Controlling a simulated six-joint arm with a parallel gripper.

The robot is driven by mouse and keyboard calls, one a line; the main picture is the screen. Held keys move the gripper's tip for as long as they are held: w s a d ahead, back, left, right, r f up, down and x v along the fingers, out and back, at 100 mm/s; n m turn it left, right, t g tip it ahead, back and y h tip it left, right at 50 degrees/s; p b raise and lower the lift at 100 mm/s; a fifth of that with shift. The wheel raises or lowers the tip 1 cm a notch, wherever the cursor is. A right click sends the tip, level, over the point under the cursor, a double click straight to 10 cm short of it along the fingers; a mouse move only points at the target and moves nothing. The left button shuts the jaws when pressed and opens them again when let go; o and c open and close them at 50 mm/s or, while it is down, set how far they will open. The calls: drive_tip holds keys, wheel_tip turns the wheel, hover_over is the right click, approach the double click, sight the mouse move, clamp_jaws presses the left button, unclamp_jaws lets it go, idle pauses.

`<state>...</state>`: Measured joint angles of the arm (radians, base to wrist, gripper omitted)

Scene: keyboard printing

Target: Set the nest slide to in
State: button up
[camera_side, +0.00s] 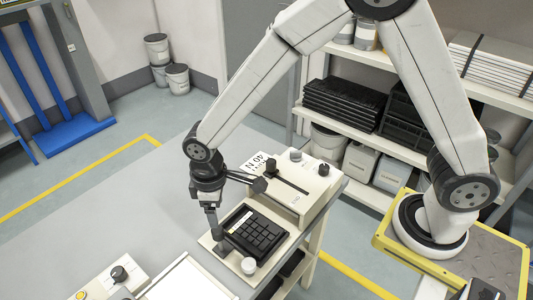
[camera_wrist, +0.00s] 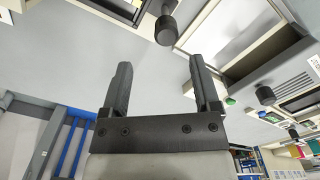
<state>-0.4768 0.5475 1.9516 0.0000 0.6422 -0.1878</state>
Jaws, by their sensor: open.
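The nest, a cream plate (camera_side: 223,262) carrying a black keypad (camera_side: 258,232), sits at the table's right side in the side view. I cannot tell which way the slide is set. My gripper (camera_side: 214,230) points down just left of the keypad, close to the dark knob. In the wrist view my gripper (camera_wrist: 159,64) is open and empty. A dark knob (camera_wrist: 165,30) shows beyond the fingertips, apart from them.
A cream box (camera_side: 312,196) with a slot and knobs stands behind the keypad. A white-topped unit (camera_side: 185,283) and a control box (camera_side: 108,284) with a black knob are at the front. The grey table (camera_side: 120,205) is clear to the left.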

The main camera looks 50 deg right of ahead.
sight(218, 229)
drive_tip(key=shift+s+a, duration=0.1)
drive_tip(key=shift+a, duration=0.3)
drive_tip(key=shift+f, duration=3.9)
clamp_jaws()
